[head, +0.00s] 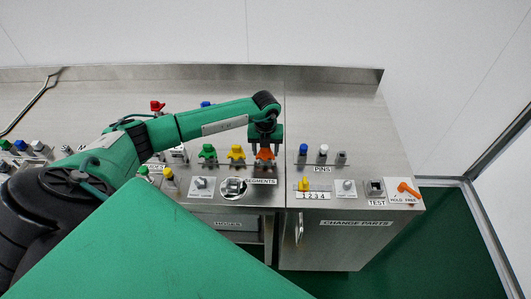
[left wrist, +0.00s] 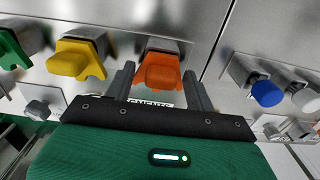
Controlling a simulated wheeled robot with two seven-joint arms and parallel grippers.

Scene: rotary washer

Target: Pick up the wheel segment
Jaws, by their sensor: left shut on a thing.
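A row of wheel segments stands above the SEGMENTS label: a green one (head: 208,152), a yellow one (head: 236,152) and an orange one (head: 265,156). My left gripper (head: 265,147) reaches down onto the orange segment from above and is shut on it. In the left wrist view the orange segment (left wrist: 162,66) sits between the two fingers of the gripper (left wrist: 158,84). The yellow segment (left wrist: 78,58) is just left of the fingers. The orange segment still appears level with its neighbours. My right gripper is not in view.
Blue (head: 303,149) and white (head: 323,150) pins stand to the right. In front are a small wheel fixture (head: 233,187), a yellow numbered piece (head: 304,184), a TEST socket (head: 376,187) and an orange handle (head: 407,189). The steel counter (head: 335,110) behind the pins is clear.

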